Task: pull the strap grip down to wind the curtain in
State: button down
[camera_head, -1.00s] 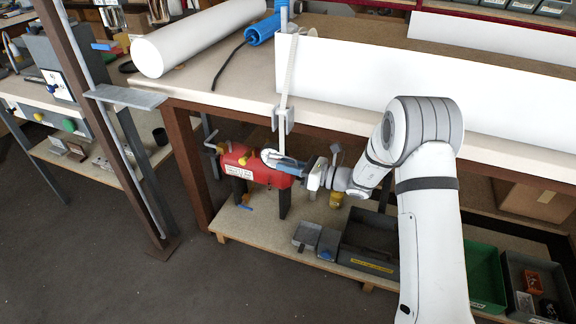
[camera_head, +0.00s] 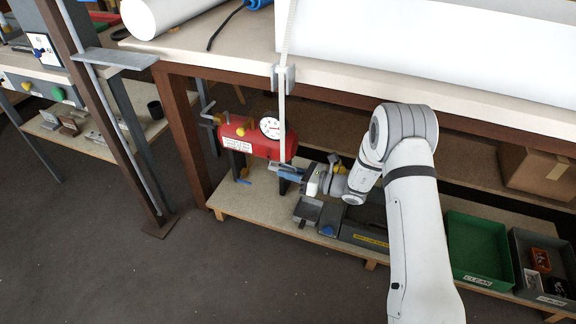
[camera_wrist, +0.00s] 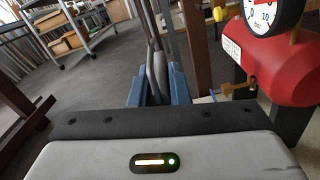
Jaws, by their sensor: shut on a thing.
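A pale strap (camera_head: 284,120) runs from the top of the picture past a grey bracket (camera_head: 291,78) on the bench's front edge and hangs to my gripper. My gripper (camera_head: 283,168), with blue fingers, is shut at the strap's lower end, beside the red tank. In the wrist view my gripper (camera_wrist: 158,92) closes on the grey strap grip (camera_wrist: 158,70), which stands roughly upright between the fingers. The grip is mostly hidden in the head view. A long white panel (camera_head: 440,45) stands on the bench; I cannot tell whether it is the curtain.
A red tank (camera_head: 245,140) with a gauge (camera_head: 270,127) stands close behind my gripper on the lower shelf. A brown post (camera_head: 100,110) stands left. The floor at front left is clear.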

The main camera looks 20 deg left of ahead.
jog(key=shift+f, duration=0.5)
jog(key=c, duration=1.4)
grip_release()
jog(key=shift+o, duration=0.2)
jog(key=d+p, duration=0.1)
jog(key=d, duration=0.6)
jog(key=shift+s+d+p, duration=0.3)
jog(key=shift+d+p, duration=0.05)
jog(key=shift+d, duration=0.05)
